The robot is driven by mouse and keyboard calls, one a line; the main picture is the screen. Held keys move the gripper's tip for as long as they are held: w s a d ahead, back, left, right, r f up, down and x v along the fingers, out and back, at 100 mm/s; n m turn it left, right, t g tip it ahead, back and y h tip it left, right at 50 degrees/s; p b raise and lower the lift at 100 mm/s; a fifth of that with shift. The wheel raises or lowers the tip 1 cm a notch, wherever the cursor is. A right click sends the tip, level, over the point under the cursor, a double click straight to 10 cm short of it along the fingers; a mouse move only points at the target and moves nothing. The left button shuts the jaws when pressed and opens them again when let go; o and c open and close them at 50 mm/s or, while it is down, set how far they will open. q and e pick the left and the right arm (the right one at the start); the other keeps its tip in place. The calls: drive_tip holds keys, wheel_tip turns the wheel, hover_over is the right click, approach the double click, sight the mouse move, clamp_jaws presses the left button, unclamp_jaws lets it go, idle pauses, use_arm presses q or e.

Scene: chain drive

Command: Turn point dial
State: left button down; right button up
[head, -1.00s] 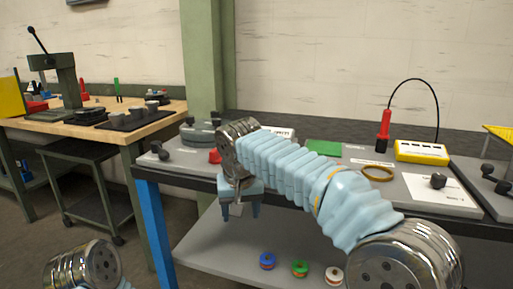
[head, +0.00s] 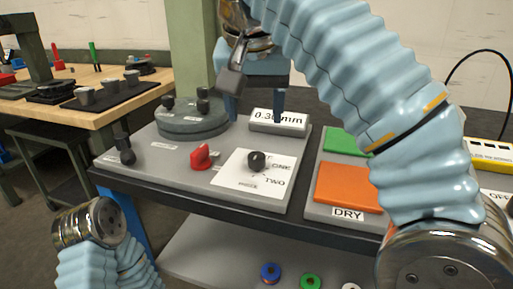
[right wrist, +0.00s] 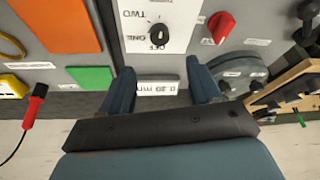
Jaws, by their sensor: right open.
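A dial with a black knob (head: 257,161) sits on a white plate (head: 233,178) marked ONE and TWO on the grey bench panel. The right wrist view shows the same knob (right wrist: 159,34) with the labels OFF, ONE and TWO around it. My right gripper (head: 256,108) is open and empty above the panel, behind the dial and near the display block. In the right wrist view its two fingers (right wrist: 162,88) are spread, with the dial beyond them and no contact. My left arm shows at the lower left, but its gripper is out of view.
A red knob (head: 202,157) stands left of the plate. A display block (head: 278,124) and a round grey base (head: 193,124) with black knobs are behind. A black lever (head: 126,150) is at the left. An orange pad (head: 346,187) and green pad (head: 345,141) lie right.

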sight(257, 155)
drive_tip(key=b+x, duration=0.4)
drive_tip(key=x, duration=0.7)
drive_tip(key=shift+s+f, duration=0.1)
drive_tip(key=shift+w+f+b, duration=0.25)
drive_tip(key=shift+f+b, duration=0.15)
drive_tip(key=shift+f, duration=0.15)
drive_tip(key=c, duration=1)
